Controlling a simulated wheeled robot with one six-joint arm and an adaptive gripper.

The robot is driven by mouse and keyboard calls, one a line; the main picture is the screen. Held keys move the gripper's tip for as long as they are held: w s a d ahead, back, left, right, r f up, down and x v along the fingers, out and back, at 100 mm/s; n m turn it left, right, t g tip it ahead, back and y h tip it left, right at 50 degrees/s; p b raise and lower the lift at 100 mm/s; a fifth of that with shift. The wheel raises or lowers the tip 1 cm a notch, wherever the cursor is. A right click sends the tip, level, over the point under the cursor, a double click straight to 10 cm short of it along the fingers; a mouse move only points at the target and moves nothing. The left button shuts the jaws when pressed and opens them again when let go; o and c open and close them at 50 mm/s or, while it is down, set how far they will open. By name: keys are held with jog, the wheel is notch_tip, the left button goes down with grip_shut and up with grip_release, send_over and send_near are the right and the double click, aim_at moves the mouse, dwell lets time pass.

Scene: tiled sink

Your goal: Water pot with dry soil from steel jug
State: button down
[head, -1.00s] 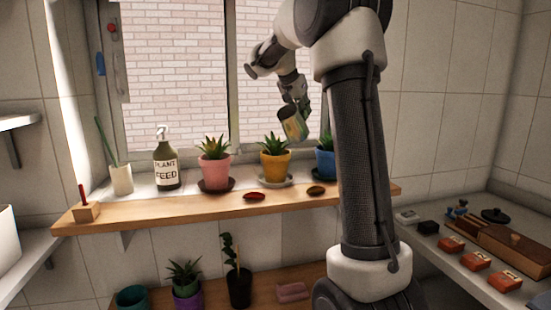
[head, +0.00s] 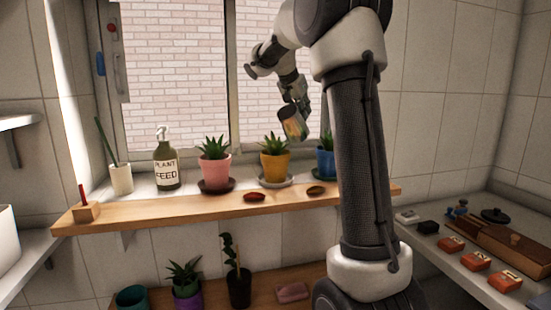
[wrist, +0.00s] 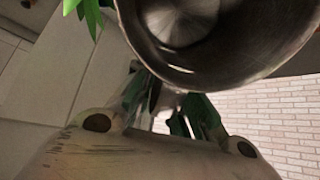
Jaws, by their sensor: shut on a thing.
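My gripper (head: 299,103) is shut on a steel jug (head: 293,123) and holds it tilted in the air, above and slightly right of the yellow pot (head: 275,166). In the wrist view, the shiny round metal jug (wrist: 205,35) fills the top, with my gripper (wrist: 168,100) and its green fingers against it. A pink pot (head: 214,170) stands to the left and a blue pot (head: 325,163) to the right, partly hidden by my arm. Each holds a spiky green plant. The soil in the pots is too small to judge, and no water stream is visible.
A plant feed bottle (head: 166,164) and a white cup (head: 121,179) stand left on the sill. A red dish (head: 255,197) and a brown dish (head: 316,190) lie on the wooden shelf (head: 180,211). The window is behind.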

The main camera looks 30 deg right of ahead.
notch_tip(320, 180, down, 6)
jog(key=d+g+y+b, duration=0.2)
jog(key=y, duration=0.5)
jog(key=shift+w+g, duration=0.4)
jog(key=shift+w, duration=0.05)
jog(key=shift+r, duration=0.1)
dwell(3.9)
notch_tip(320, 180, up, 6)
dwell(0.4)
dwell(0.5)
